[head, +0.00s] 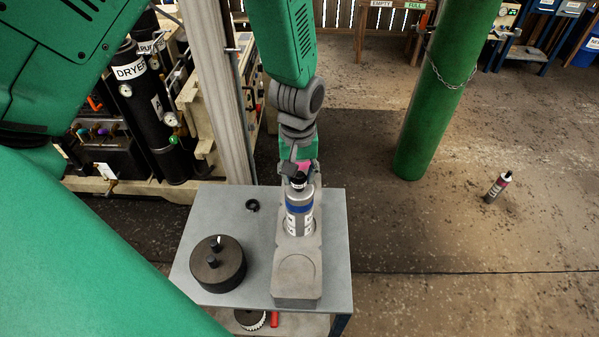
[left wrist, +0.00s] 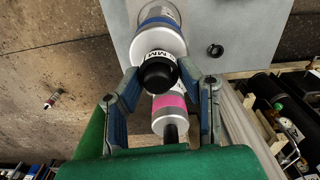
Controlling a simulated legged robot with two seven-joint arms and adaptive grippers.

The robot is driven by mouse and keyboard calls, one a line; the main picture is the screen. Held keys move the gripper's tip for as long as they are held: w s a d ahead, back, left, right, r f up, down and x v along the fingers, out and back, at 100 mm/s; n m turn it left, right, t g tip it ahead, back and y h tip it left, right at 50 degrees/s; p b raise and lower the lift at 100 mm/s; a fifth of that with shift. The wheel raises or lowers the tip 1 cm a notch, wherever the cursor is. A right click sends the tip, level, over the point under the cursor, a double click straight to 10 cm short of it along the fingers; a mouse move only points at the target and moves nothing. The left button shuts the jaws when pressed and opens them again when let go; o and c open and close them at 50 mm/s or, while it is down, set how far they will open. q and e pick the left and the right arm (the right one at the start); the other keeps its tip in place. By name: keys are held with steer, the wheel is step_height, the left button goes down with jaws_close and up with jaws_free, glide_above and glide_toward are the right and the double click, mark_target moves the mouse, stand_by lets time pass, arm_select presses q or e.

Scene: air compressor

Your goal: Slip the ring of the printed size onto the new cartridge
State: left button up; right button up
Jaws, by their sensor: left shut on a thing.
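A silver cartridge (head: 299,221) with a blue band stands upright in the far recess of a grey block (head: 297,285). Its black top, partly lettered "MM", faces the left wrist camera (left wrist: 158,74). My left gripper (head: 298,171) is shut on this top, a finger on each side. A loose black ring (head: 252,205) lies on the grey table; it also shows in the left wrist view (left wrist: 215,50). A pink-banded cylinder (left wrist: 170,108) shows behind the held top, partly hidden; its support cannot be seen. My right gripper is not in view.
A round black base (head: 218,275) with two short pegs stands on the table (head: 335,240), left of the block. The block's near recess is empty. A green column (head: 440,95) and dryer equipment (head: 150,110) stand behind.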

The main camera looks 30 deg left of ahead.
mark_target(299, 172)
arm_select(q)
steer(key=shift+f+b, duration=0.45)
steer(key=shift+f, duration=0.4)
steer(key=o, duration=0.9)
step_height(299, 172, up, 11)
steer(key=shift+r, duration=0.4)
